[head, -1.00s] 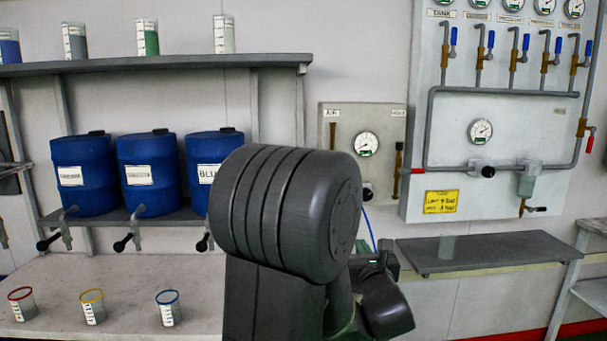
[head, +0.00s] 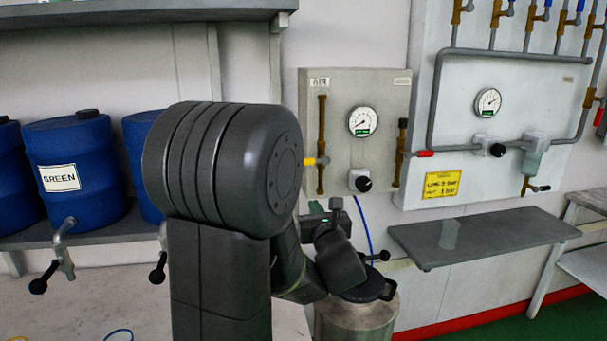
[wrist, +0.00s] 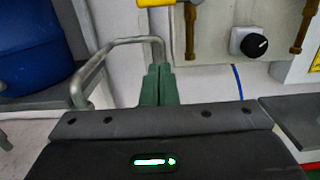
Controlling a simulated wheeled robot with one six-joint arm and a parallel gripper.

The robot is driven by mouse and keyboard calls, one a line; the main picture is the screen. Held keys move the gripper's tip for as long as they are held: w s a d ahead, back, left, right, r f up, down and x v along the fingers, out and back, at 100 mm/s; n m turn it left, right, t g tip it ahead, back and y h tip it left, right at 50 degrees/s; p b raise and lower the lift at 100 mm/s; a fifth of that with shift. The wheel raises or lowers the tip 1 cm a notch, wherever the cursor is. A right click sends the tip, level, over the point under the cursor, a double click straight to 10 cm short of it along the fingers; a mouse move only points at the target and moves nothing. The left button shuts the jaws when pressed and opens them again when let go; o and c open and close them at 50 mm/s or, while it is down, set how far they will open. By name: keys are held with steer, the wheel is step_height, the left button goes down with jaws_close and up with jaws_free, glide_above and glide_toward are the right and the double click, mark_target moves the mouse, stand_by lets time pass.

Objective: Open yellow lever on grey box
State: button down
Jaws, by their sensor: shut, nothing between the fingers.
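The grey box (head: 382,90) hangs on the wall with a round gauge, a black knob and brown vertical pipes. Its yellow lever (head: 316,161) sticks out from the left pipe, partly hidden behind my arm in the head view. In the wrist view the lever (wrist: 155,3) is cut off by the top edge, with the grey box (wrist: 218,45) to its right. My gripper's green fingers (wrist: 157,84) are together and empty, below the lever in that picture and seemingly apart from it. In the head view my arm hides most of the gripper.
Blue barrels (head: 75,160) with taps stand on a shelf at left. A lidded metal pot (head: 357,318) stands below the box. A grey shelf (head: 480,236) juts out at right. A bent grey tube (wrist: 112,45) lies left of my fingers in the wrist view.

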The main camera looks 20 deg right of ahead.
mark_target(310, 162)
steer(key=shift+w, duration=0.15)
steer(key=w+d+r+p, duration=0.1)
steer(key=w+r+p, duration=0.1)
steer(key=w, duration=0.3)
steer(key=w+d+r+p, duration=0.1)
steer(key=w+r+p, duration=0.1)
steer(key=w+p, duration=0.2)
steer(key=shift+w+d+r, duration=0.2)
steer(key=shift+w+d, duration=0.05)
steer(key=shift+w, duration=0.4)
steer(key=shift+f+b, duration=0.1)
steer(key=shift+b, duration=0.45)
